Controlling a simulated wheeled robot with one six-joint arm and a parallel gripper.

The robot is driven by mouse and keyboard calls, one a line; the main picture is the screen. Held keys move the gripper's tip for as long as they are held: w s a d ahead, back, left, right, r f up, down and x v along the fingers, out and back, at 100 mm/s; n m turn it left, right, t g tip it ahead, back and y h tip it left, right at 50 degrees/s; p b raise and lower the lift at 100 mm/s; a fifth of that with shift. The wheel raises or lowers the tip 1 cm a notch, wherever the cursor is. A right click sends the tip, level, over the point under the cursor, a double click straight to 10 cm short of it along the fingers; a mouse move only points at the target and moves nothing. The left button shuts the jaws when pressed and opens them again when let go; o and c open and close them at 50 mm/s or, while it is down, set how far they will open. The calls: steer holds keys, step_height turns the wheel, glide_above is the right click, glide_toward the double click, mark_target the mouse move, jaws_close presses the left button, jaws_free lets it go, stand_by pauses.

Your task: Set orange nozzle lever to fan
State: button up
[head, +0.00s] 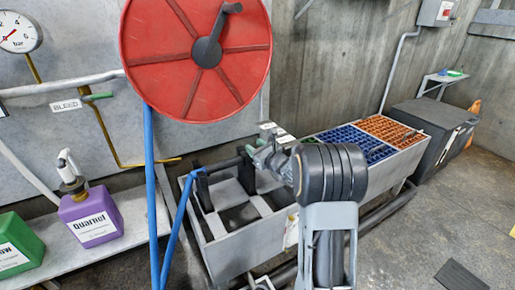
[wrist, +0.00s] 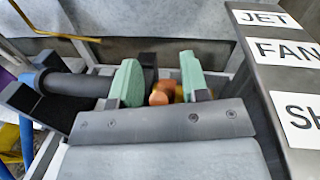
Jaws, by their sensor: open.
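The orange nozzle lever (wrist: 159,95) shows as a small orange end in the wrist view, between my gripper's two fingers. My gripper (wrist: 160,82) is open, with one green fingertip on each side of the lever. I see a gap on both sides; the lever's lower part is hidden by the gripper body. A dark nozzle pipe (wrist: 75,85) lies in a black cradle at the left. A dark panel with white labels JET (wrist: 264,18), FAN (wrist: 285,52) and a cut-off SH label (wrist: 305,115) is at the right. In the head view, my gripper (head: 266,150) is over the trough and the lever is hidden.
A grey trough (head: 228,255) holds the cradles, with blue crates (head: 350,140) and orange crates (head: 390,130) farther right. A red hose reel (head: 195,55) and blue hose (head: 152,200) are at the left. A purple jug (head: 90,215) stands on a shelf. Floor at right is mostly clear.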

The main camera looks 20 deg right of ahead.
jaws_close()
stand_by(0.3)
